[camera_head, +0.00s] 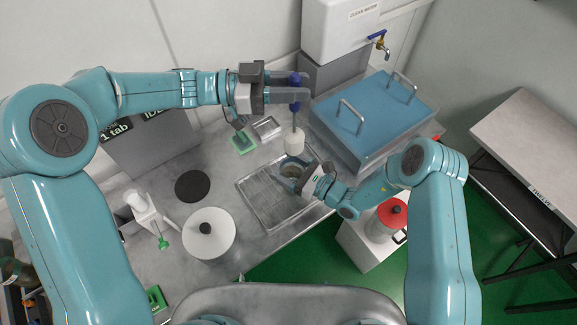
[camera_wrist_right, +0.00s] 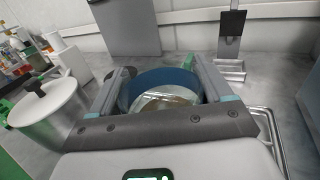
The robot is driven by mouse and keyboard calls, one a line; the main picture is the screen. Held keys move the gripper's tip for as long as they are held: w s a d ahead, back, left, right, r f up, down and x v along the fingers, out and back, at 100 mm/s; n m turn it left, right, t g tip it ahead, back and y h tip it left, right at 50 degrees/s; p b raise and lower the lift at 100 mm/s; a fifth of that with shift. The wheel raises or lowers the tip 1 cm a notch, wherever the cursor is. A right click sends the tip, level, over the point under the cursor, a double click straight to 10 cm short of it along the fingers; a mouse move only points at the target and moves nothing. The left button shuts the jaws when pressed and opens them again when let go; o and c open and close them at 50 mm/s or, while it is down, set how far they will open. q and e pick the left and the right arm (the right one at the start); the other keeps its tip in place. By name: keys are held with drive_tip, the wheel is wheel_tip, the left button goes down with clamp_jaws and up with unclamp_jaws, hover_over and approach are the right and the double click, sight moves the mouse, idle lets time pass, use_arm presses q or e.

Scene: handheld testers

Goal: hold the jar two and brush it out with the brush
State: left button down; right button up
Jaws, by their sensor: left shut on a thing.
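My left gripper (camera_head: 290,95) is shut on the blue handle of the brush (camera_head: 294,141). The brush hangs upright, its pale round head down, above and close to the jar (camera_head: 290,170). Whether the head is inside the rim I cannot tell. My right gripper (camera_head: 308,180) has its fingers on both sides of the jar at the metal tray. In the right wrist view the jar (camera_wrist_right: 160,78) has a blue wall and a brownish patch inside. There the right gripper's fingers (camera_wrist_right: 163,88) appear to press its sides.
A metal drain tray (camera_head: 259,204) lies under the jar. A blue-lidded bath (camera_head: 375,112) stands to the right, below a tank with a tap (camera_head: 378,40). A white lidded pot (camera_head: 208,240) and a black disc (camera_head: 192,186) are on the left.

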sight(293, 106)
use_arm(q)
drive_tip(key=shift+w, duration=0.1)
use_arm(e)
drive_tip(key=c, duration=0.6)
use_arm(q)
wheel_tip(293, 106, down, 5)
drive_tip(key=shift+a+f, duration=0.1)
drive_tip(key=shift+f, duration=6.95)
use_arm(e)
drive_tip(key=shift+f, duration=0.1)
